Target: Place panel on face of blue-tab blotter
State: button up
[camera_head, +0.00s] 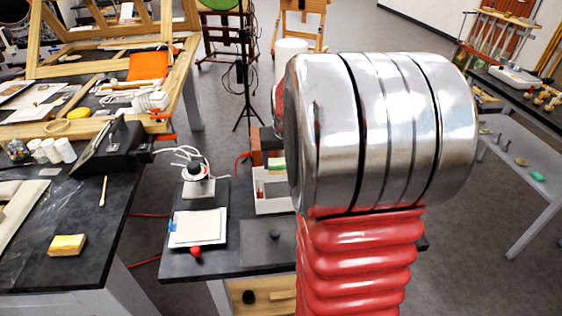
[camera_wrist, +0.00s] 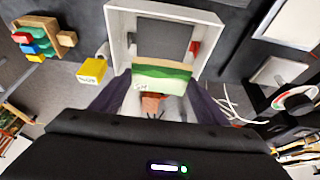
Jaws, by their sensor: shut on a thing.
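In the wrist view my gripper (camera_wrist: 158,92) is shut on the panel (camera_wrist: 160,78), a small piece with green and cream bands. The panel is at the edge of an open white tray (camera_wrist: 208,55), seen from above. I cannot tell whether the panel touches the tray. In the head view the panel's green part (camera_head: 277,165) shows beside my arm, which hides the gripper. The blotter (camera_head: 198,228) lies flat on the dark table left of the tray, a pale sheet with a blue tab at its left edge. Its bare white face also shows at the wrist view's upper right (camera_wrist: 292,18).
A device with a round knob (camera_head: 195,172) and white cables stands behind the blotter. A red knob (camera_head: 196,252) lies at the blotter's front edge. A yellow block (camera_wrist: 91,71) and several coloured pieces (camera_wrist: 38,40) are left of the tray in the wrist view.

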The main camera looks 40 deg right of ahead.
aim_at(198, 225)
jog(key=k, duration=1)
